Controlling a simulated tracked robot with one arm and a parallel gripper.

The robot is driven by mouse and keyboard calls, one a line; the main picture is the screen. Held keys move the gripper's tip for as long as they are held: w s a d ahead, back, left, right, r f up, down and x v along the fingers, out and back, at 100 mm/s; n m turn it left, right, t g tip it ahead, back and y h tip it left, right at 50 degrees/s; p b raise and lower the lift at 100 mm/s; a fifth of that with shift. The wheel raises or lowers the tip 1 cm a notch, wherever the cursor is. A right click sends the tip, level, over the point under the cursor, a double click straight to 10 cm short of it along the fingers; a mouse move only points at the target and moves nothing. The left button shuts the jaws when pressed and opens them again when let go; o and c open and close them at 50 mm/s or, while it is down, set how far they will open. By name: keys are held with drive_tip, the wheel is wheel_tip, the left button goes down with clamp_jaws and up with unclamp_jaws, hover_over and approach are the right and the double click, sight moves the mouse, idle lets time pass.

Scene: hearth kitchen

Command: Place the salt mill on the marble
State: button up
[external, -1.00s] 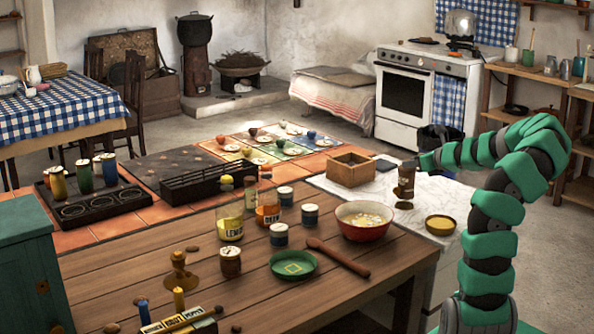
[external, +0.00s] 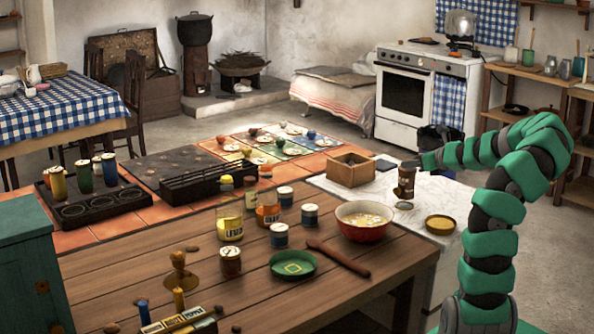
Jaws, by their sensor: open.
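A dark brown mill with a pale label, which looks like the salt mill (external: 406,184), is upright at the marble (external: 340,184), the white veined slab at the right end of the counter. A dark round patch lies just under it; I cannot tell whether this is its shadow or a separate piece, nor whether the mill's bottom touches the slab. My gripper (external: 415,166) is open at the mill's upper right side, very close to it. The fingers are small and dark here, so contact is unclear.
On the marble, a wooden box (external: 350,169) stands left of the mill and a yellow round dish (external: 440,224) to its right front. A red bowl (external: 363,221) of pale pieces, a green plate (external: 293,264) and a wooden spoon (external: 338,258) are on the wooden counter.

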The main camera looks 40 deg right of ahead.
drive_tip(key=p+v, duration=0.2)
drive_tip(key=v, duration=0.9)
drive_tip(key=shift+s+p, duration=0.15)
drive_tip(key=shift+p, duration=0.25)
drive_tip(key=shift+r, duration=0.1)
drive_tip(key=w+a+r+n+g, duration=0.1)
drive_tip(key=w+a+r+n, duration=0.4)
drive_tip(key=a+r+n, duration=0.5)
drive_tip(key=w+a+r+n, duration=0.6)
drive_tip(key=a+r+n, duration=0.2)
drive_tip(key=r+n, duration=0.3)
drive_tip(key=s+a+r+n+t, duration=0.1)
drive_tip(key=s+a+r+n, duration=0.1)
drive_tip(key=a+r+n, duration=0.5)
drive_tip(key=s+a+r+n+t, duration=0.1)
drive_tip(key=s+a+r+n, duration=0.2)
drive_tip(key=a+r+n, duration=0.5)
wheel_tip(320, 180, up, 6)
drive_tip(key=a, duration=0.3)
drive_tip(key=shift+s+f+t, duration=0.15)
drive_tip(key=shift+t, duration=0.25)
drive_tip(key=shift+f, duration=0.15)
